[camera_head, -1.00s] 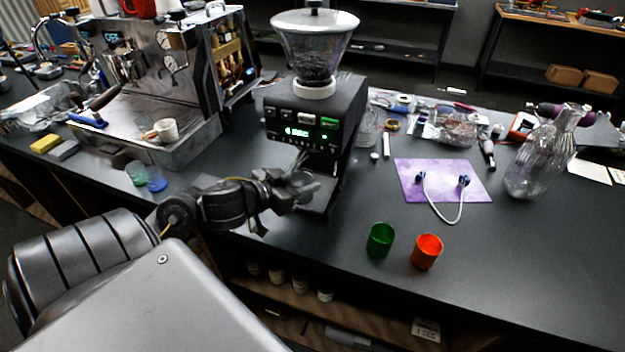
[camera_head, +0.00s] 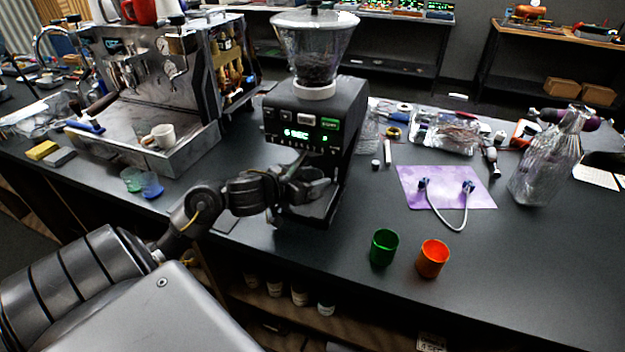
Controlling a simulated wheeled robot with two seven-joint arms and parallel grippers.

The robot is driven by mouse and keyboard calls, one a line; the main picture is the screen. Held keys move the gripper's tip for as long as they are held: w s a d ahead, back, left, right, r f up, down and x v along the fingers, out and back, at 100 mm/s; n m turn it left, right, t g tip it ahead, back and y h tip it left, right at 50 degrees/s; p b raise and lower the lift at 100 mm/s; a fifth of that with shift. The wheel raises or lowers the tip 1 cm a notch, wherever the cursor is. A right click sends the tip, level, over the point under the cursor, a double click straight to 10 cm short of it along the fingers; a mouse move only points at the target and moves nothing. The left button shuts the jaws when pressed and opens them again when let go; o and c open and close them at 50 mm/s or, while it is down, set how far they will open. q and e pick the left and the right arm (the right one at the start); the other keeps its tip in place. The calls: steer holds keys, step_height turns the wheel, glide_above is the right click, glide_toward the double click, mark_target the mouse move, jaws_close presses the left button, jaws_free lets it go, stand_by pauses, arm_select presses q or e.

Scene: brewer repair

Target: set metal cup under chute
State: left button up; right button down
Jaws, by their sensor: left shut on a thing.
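The black coffee grinder (camera_head: 308,118) stands on the dark counter with a clear bean hopper on top and a lit display on its front. Its chute is under the front head and is mostly hidden. My left gripper (camera_head: 306,186) reaches in from the left, under the grinder's head and just above its base. It is shut on the metal cup (camera_head: 318,187), a grey shape largely hidden by the fingers. I cannot tell whether the cup touches the base. My right gripper is not in view.
A green cup (camera_head: 384,248) and an orange cup (camera_head: 433,258) stand right of the grinder near the front edge. The espresso machine (camera_head: 150,90) is at the left.

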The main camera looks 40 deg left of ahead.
arm_select(q)
steer(key=shift+f, duration=0.15)
steer(key=o, duration=1.1)
